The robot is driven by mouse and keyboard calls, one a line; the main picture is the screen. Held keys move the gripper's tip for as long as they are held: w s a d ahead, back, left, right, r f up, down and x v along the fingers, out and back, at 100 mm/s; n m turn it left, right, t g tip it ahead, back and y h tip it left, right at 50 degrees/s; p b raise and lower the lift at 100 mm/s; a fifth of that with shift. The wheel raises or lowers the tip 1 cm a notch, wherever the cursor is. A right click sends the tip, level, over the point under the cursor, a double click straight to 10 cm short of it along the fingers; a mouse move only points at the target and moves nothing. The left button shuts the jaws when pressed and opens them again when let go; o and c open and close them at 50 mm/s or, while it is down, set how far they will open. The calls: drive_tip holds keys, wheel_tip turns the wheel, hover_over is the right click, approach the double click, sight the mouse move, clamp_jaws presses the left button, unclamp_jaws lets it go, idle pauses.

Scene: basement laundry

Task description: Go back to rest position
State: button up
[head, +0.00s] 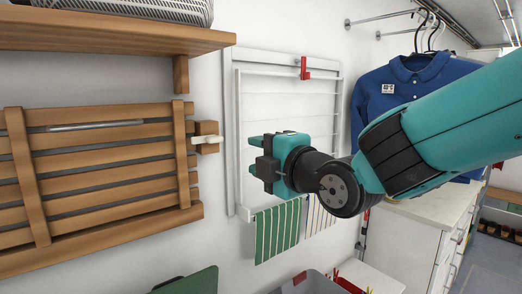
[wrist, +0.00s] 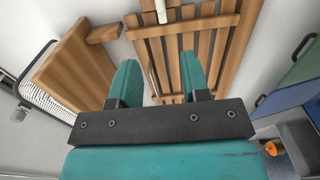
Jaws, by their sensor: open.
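My gripper (head: 255,156) is teal with a black palm and points left, in front of the wall. Its two fingers stand apart with nothing between them. They also show open in the wrist view (wrist: 161,72), with the slatted wooden panel (head: 95,168) beyond them. The panel is up against the wall at left in the head view. A wooden block with a white peg (head: 206,139) sits at the panel's right edge, a little left of my fingertips. A gap shows between the peg and my gripper.
A wooden shelf (head: 110,36) overhangs the panel. Behind my gripper is a white wall rack (head: 240,110) with a red clip (head: 304,70) and a green striped cloth (head: 277,232). A blue shirt (head: 405,88) hangs at right, above a white cabinet (head: 425,232).

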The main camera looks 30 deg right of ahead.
idle(0.3)
drive_tip(key=s+a+f+m+g+y, duration=0.2)
drive_tip(key=s+a+f+m+g, duration=0.55)
drive_tip(key=f+g, duration=0.3)
drive_tip(key=s+f+m+g, duration=0.2)
drive_tip(key=s+g, duration=0.1)
drive_tip(key=s, duration=0.3)
drive_tip(key=s+f+m+g+h, duration=0.1)
drive_tip(key=s+f+m+g, duration=0.1)
drive_tip(key=s, duration=0.4)
drive_tip(key=shift+s+f+m+g, duration=0.2)
drive_tip(key=shift+f+m+g, duration=0.05)
drive_tip(key=shift+m+g, duration=0.7)
